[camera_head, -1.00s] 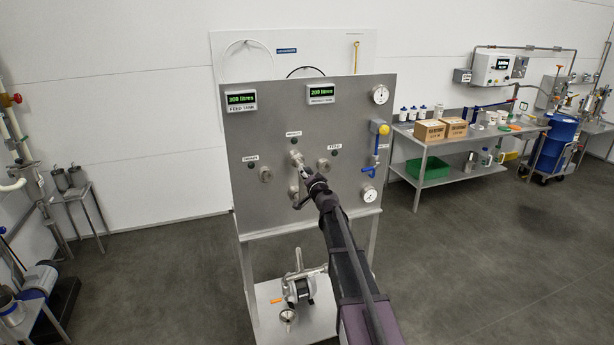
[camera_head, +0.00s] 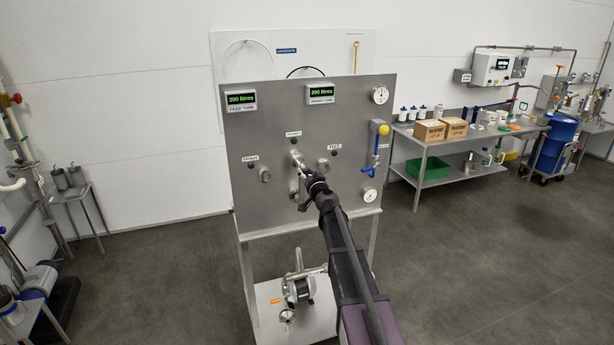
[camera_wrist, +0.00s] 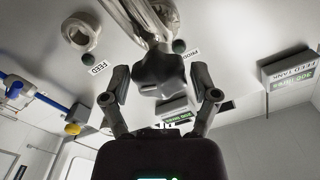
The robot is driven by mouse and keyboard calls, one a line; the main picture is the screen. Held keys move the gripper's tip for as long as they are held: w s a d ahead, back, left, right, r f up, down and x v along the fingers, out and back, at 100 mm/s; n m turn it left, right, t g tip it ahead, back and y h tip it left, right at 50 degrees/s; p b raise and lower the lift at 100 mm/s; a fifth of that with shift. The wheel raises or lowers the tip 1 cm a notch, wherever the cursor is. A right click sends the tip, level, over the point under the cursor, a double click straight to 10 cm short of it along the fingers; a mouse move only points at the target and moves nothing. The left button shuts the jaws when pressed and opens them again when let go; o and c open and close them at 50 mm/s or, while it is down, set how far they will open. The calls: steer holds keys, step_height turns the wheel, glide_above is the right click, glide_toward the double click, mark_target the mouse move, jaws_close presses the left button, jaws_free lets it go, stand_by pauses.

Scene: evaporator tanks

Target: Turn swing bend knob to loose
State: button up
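The swing bend (camera_wrist: 140,15) is a pale metal pipe on the grey upright panel (camera_head: 240,135). In the head view its upper end (camera_head: 297,158) meets the port under the PRODUCT label. A dark lobed knob (camera_wrist: 160,72) shows at the middle of the wrist view, in front of the bend. My gripper (camera_wrist: 158,78) has its two fingers spread, one on each side of the knob, with gaps visible between. In the head view my gripper (camera_head: 304,188) covers the knob and part of the bend.
The DRAIN port (camera_head: 264,175) and FEED port (camera_head: 323,165) stick out on either side. A blue valve with yellow cap (camera_head: 383,130) and round gauges (camera_head: 369,195) are at the panel's right. A pump (camera_head: 299,290) stands below.

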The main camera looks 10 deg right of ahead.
steer(key=shift+o, duration=0.4)
steer(key=s+d, duration=0.1)
steer(key=s, duration=1.1)
stand_by(0.4)
steer(key=s+a+f+n+g+y, duration=0.65)
steer(key=s+a+f+g, duration=0.35)
steer(key=a, duration=0.4)
steer(key=s+d+f+g+h, duration=0.1)
steer(key=s+f+g+h, duration=0.1)
steer(key=s, duration=0.4)
steer(key=s+d+f+m+g+h, duration=0.1)
steer(key=s+d+f+g+h, duration=0.1)
steer(key=s, duration=0.5)
steer(key=s+d+f+g+h, duration=0.2)
steer(key=s+f+g+h, duration=0.2)
steer(key=s, duration=0.3)
steer(key=shift+s+f+m, duration=0.25)
steer(key=shift+f+m, duration=0.1)
